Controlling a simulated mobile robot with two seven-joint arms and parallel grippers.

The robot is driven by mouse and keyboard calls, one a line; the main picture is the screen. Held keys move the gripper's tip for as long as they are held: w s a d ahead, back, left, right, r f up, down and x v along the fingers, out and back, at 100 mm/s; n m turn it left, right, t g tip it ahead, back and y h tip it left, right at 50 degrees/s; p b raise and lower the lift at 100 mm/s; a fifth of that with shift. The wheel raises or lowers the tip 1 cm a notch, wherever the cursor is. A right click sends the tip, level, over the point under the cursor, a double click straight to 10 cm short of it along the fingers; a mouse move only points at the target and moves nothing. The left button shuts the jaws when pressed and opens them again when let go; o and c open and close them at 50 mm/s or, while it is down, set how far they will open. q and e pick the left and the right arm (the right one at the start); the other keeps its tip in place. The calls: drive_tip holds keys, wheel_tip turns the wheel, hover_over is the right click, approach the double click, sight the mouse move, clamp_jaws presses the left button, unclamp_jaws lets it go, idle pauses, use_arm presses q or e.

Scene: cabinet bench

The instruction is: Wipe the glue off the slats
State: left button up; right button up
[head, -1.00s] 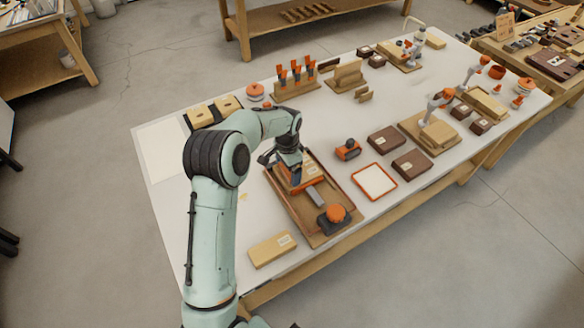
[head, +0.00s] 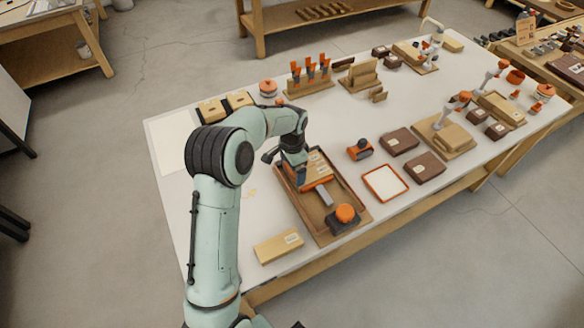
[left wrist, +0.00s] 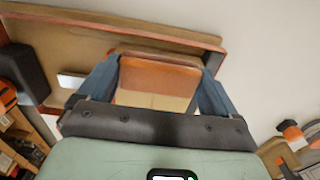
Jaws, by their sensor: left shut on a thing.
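My left gripper (head: 302,180) is over the far end of a wooden tray (head: 300,212), pointing down. In the left wrist view its blue-grey fingers (left wrist: 158,88) are shut on an orange-brown block (left wrist: 158,78) with a paler tan lower part. The block (head: 318,184) shows beside the fingers in the head view. I cannot tell whether it touches the tray floor. A pale tan slat (head: 278,247) with a white label lies on the table left of the tray. A faint yellowish smear (head: 250,192) shows on the tabletop. My right gripper is out of view.
A grey strip (head: 325,198) and a dark tool with an orange knob (head: 345,214) lie in the tray. An orange-framed white pad (head: 385,183), an orange-and-dark tool (head: 359,149) and brown boxes (head: 400,141) stand to the right. The tabletop's left part is mostly clear.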

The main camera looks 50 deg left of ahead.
sight(316, 164)
use_arm(q)
drive_tip(key=shift+w+d+p, duration=0.15)
drive_tip(key=shift+w+p, duration=0.1)
drive_tip(key=shift+w, duration=0.25)
drive_tip(key=shift+w+d+p, duration=0.15)
drive_tip(key=shift+w+p, duration=0.1)
drive_tip(key=shift+w, duration=0.25)
drive_tip(key=shift+w+d+p, duration=0.15)
drive_tip(key=shift+w+p, duration=0.2)
drive_tip(key=shift+w, duration=0.05)
drive_tip(key=shift+w+d+p, duration=0.15)
drive_tip(key=shift+w+p, duration=0.2)
drive_tip(key=shift+w, duration=0.4)
drive_tip(key=shift+w+d+p, duration=0.2)
drive_tip(key=shift+w+p, duration=0.2)
drive_tip(key=shift+w, duration=0.05)
drive_tip(key=shift+w+d+f, duration=0.1)
drive_tip(key=shift+w, duration=0.4)
drive_tip(key=shift+w+d+p, duration=0.1)
drive_tip(key=shift+w+p, duration=0.2)
drive_tip(key=shift+p, duration=0.25)
drive_tip(key=shift+w+d+p, duration=0.2)
drive_tip(key=shift+w+p, duration=0.2)
drive_tip(key=shift+w, duration=0.4)
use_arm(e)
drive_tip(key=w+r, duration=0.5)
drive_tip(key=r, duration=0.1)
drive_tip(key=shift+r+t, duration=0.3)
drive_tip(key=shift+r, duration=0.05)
